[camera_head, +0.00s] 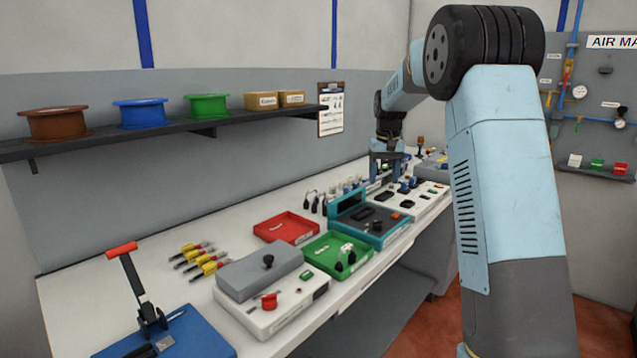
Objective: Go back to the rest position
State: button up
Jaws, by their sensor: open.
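My gripper (385,166) hangs from the raised arm, fingers pointing down, over the far part of the white workbench (85,310). It is open. I cannot tell how far the fingertips are above the board. My light-blue arm stands at the right and hides part of the background.
A teal device (378,228), green tray (322,262), red tray (287,228) and grey-topped box (262,272) crowd the bench. A blue lever press (165,335) stands at the near left. A shelf (220,127) with spools runs along the wall. Red floor is clear right.

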jog(key=s+a+r+t, duration=0.1)
jog(key=s+r, duration=0.4)
jog(key=s, duration=0.6)
jog(key=s+a+r+t, duration=0.15)
jog(key=s+r, duration=0.35)
jog(key=s, duration=0.5)
jog(key=s+f+t, duration=0.1)
jog(key=s+f, duration=0.1)
jog(key=s, duration=0.9)
jog(key=s+f+t, duration=0.1)
jog(key=s+f, duration=0.2)
jog(key=s, duration=0.9)
jog(key=shift+s+a+f+t, duration=0.15)
jog(key=shift+s+a+t, duration=0.1)
jog(key=shift+t, duration=0.1)
